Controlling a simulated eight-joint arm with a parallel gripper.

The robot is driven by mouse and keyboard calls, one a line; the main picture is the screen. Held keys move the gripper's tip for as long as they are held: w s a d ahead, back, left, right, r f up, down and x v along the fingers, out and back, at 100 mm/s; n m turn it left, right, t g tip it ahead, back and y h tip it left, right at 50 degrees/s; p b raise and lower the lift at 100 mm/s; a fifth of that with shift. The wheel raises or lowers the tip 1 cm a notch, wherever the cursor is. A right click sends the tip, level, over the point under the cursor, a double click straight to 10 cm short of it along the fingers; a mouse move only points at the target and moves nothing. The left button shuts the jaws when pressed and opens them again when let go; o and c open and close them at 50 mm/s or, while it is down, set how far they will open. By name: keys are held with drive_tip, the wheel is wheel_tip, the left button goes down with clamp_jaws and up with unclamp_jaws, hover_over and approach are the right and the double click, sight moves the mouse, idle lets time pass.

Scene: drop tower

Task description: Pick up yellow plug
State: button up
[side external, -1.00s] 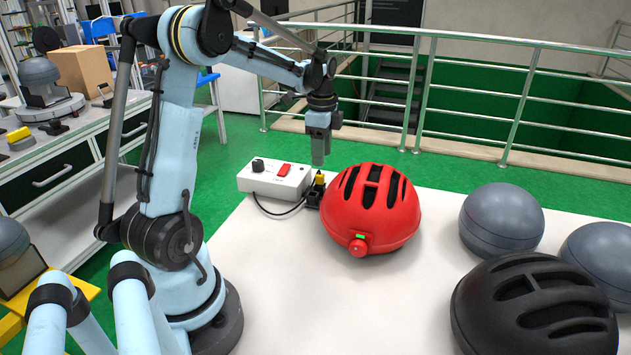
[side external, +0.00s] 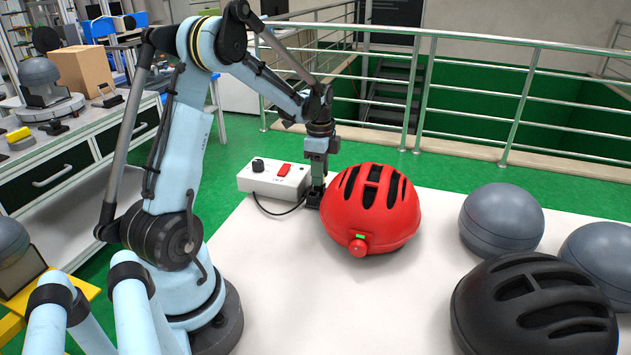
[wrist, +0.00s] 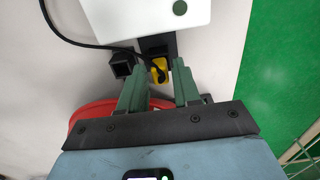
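The yellow plug (wrist: 159,72) shows in the wrist view, at a black socket block (wrist: 157,46) and just past my fingertips. My gripper (wrist: 158,66) is open, with one green finger on each side of the plug's line; I cannot tell whether either touches it. In the side view my gripper (side external: 318,184) points down at the black block, between the white control box and the red helmet. The plug is hidden behind my fingers there.
The white control box (side external: 275,182) with a red switch stands left of my gripper, its black cable on the table. The red helmet (side external: 370,215) is close on the right. A black helmet (side external: 535,310) and grey domes (side external: 502,218) stand farther right. The table's front middle is clear.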

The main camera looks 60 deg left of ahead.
drive_tip(key=c, duration=0.5)
drive_tip(key=shift+r, duration=0.1)
wheel_tip(320, 180, up, 9)
drive_tip(key=shift+s+d+f, duration=0.55)
drive_tip(key=shift+s+f, duration=0.05)
drive_tip(key=shift+f, duration=0.25)
drive_tip(key=shift+s+d+f, duration=0.55)
drive_tip(key=shift+s+f, duration=0.05)
drive_tip(key=shift+f, duration=0.25)
drive_tip(key=shift+s+d+f, duration=0.55)
drive_tip(key=shift+s+f, duration=0.05)
drive_tip(key=shift+f, duration=0.25)
